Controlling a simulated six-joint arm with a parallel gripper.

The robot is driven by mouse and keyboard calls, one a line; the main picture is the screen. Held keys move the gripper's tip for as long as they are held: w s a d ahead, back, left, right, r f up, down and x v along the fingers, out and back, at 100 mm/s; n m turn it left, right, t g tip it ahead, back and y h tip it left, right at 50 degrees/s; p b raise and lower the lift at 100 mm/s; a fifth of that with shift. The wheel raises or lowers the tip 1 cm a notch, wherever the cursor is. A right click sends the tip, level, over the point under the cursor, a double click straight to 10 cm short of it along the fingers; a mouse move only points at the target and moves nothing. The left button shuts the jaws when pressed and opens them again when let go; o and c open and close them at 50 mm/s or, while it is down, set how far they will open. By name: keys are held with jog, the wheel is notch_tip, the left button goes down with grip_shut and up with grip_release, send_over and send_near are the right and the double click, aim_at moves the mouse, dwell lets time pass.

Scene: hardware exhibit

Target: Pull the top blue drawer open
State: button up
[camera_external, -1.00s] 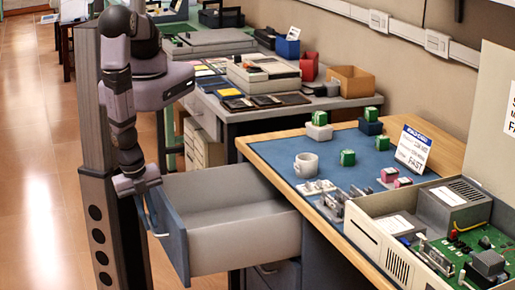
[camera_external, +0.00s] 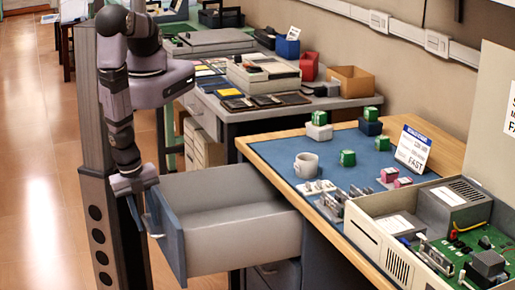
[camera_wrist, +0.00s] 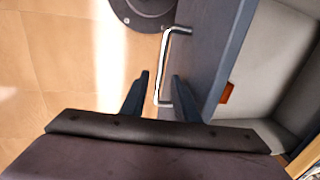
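The silver bar handle (camera_wrist: 164,70) is on the outer face of that front. My gripper (camera_wrist: 161,75) is open, with its two dark fingers apart and the near part of the handle showing between them. In the external view my gripper (camera_external: 136,192) is at the upper left of the drawer front. I cannot tell whether the fingers touch the handle.
The desk with a blue mat (camera_external: 270,152) holds a white mug (camera_external: 306,166), green and pink blocks, a sign (camera_external: 412,150) and an opened electronics case (camera_external: 390,245). A lower drawer (camera_external: 275,272) is under the open one. The floor (camera_external: 50,200) at left is clear.

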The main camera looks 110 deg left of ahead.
notch_tip(320, 180, up, 7)
jog(key=p, duration=0.4)
jog(key=shift+s+d, duration=0.45)
jog(key=w+r+n+g+h, duration=0.2)
jog(key=w+r+n+h, duration=0.2)
jog(key=w+r, duration=0.85)
jog(key=a+r+n+y, duration=0.1)
jog(key=a+r+n, duration=0.1)
jog(key=a+r, duration=0.5)
jog(key=a+r+n+y, duration=0.1)
jog(key=a+r, duration=0.6)
jog(key=a, duration=0.8)
jog(key=shift+s+n, duration=0.3)
jog(key=shift+n, duration=0.6)
